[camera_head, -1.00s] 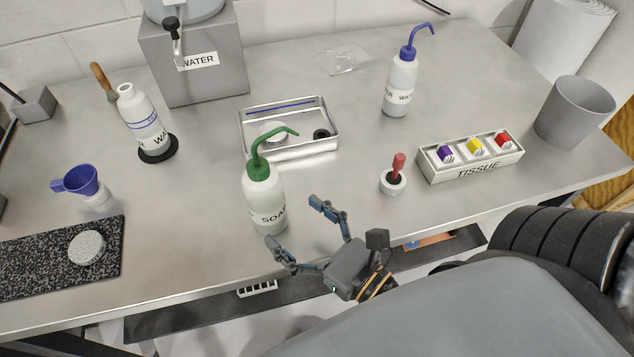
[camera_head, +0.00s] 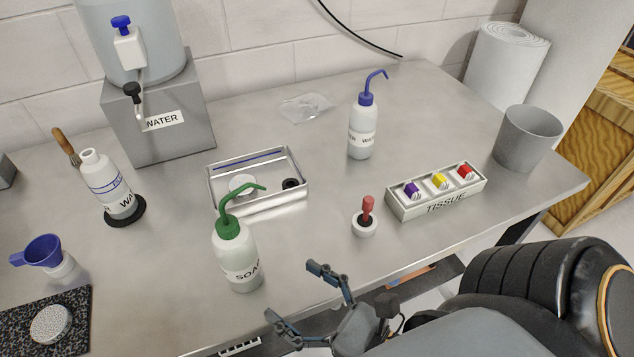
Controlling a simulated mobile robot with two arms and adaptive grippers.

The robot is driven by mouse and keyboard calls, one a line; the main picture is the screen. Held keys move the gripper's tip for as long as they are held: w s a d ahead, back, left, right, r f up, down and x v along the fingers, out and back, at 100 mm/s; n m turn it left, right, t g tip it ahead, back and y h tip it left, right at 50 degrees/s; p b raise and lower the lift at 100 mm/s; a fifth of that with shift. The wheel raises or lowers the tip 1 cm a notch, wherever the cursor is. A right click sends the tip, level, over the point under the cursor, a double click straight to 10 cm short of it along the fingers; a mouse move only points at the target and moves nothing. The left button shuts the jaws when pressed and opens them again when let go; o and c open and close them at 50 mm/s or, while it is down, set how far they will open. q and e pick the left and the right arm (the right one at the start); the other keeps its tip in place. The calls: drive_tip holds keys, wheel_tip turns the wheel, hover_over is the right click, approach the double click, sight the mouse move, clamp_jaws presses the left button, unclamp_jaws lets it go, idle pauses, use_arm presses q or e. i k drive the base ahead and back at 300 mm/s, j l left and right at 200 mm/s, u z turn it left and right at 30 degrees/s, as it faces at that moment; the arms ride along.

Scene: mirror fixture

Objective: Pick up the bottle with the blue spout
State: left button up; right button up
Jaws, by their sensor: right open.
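The bottle with the blue spout (camera_head: 362,128) stands upright on the metal table, right of centre toward the back. It is white with a label reading water and a bent blue tube on top. My right gripper (camera_head: 297,290) is open and empty at the table's front edge, just right of the green-spouted soap bottle (camera_head: 235,258). It is well in front of the blue-spouted bottle and apart from it. My left gripper does not show.
A grey bin (camera_head: 527,138) is at the right. A water dispenser (camera_head: 160,120) stands at the back left. A plastic bag (camera_head: 305,106) lies left of the blue-spouted bottle.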

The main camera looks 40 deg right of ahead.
sight(363, 113)
drive_tip(key=z, duration=1.5)
